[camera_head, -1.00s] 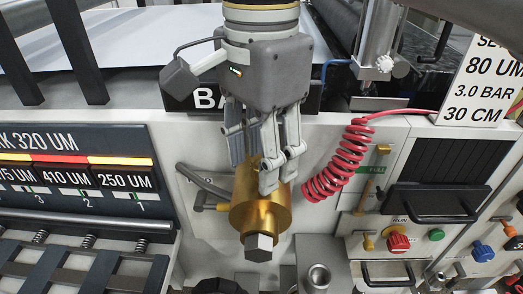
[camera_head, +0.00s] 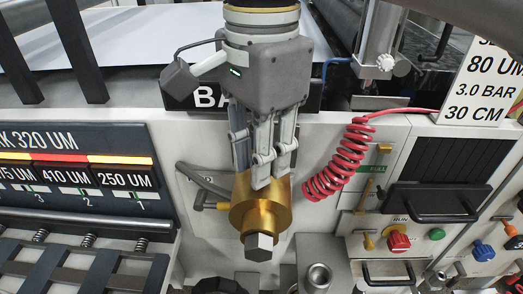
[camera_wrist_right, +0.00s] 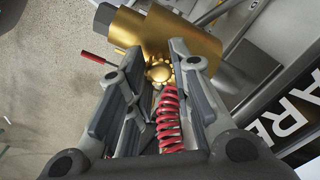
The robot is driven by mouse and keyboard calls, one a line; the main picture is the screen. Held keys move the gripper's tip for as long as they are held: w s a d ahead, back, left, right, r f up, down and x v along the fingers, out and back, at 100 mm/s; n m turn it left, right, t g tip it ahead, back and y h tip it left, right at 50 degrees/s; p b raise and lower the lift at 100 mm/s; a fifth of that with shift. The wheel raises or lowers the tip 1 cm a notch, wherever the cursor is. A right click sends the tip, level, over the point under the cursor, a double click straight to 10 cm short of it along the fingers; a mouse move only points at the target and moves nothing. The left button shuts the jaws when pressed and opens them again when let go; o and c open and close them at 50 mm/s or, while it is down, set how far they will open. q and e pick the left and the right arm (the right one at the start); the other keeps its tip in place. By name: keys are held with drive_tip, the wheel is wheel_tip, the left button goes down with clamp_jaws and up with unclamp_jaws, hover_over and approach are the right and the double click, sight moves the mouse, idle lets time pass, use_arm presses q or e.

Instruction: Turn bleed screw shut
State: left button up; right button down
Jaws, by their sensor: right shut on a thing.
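The bleed screw appears as a small gold knob with a scalloped rim (camera_wrist_right: 160,71) on the side of a gold cylinder (camera_wrist_right: 158,32) in the right wrist view. In the head view the gold cylinder (camera_head: 262,215) juts from the machine's front with a grey hex end, and my fingers hide the screw. My right gripper (camera_head: 268,182) comes down from above onto the cylinder's top. Its fingers (camera_wrist_right: 157,60) stand on either side of the knob and are shut on it. My left gripper is not in view.
A red coiled hose (camera_head: 337,160) hangs just right of the cylinder. A panel with a red knob (camera_head: 398,241) and black handle (camera_head: 430,203) stands right. A grey metal fitting (camera_head: 318,278) sits below.

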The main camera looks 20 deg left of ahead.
drive_tip(key=m, duration=0.3)
drive_tip(key=shift+f+m+b, duration=0.1)
drive_tip(key=shift+m+b, duration=0.2)
drive_tip(key=shift+b, duration=0.1)
drive_tip(key=m, duration=0.3)
drive_tip(key=shift+m+b, duration=0.3)
drive_tip(key=shift+b, duration=0.1)
drive_tip(key=m+b, duration=0.1)
drive_tip(key=m, duration=0.5)
drive_tip(key=m+b, duration=0.1)
drive_tip(key=m, duration=0.3)
drive_tip(key=m+b, duration=0.1)
drive_tip(key=m, duration=0.2)
drive_tip(key=shift+m, duration=0.3)
drive_tip(key=m+b, duration=0.1)
drive_tip(key=m, duration=0.5)
drive_tip(key=shift+m+b, duration=0.3)
drive_tip(key=shift+b, duration=0.05)
drive_tip(key=c, duration=1.3)
unclamp_jaws()
drive_tip(key=shift+s, duration=0.1)
drive_tip(key=shift+o, duration=0.2)
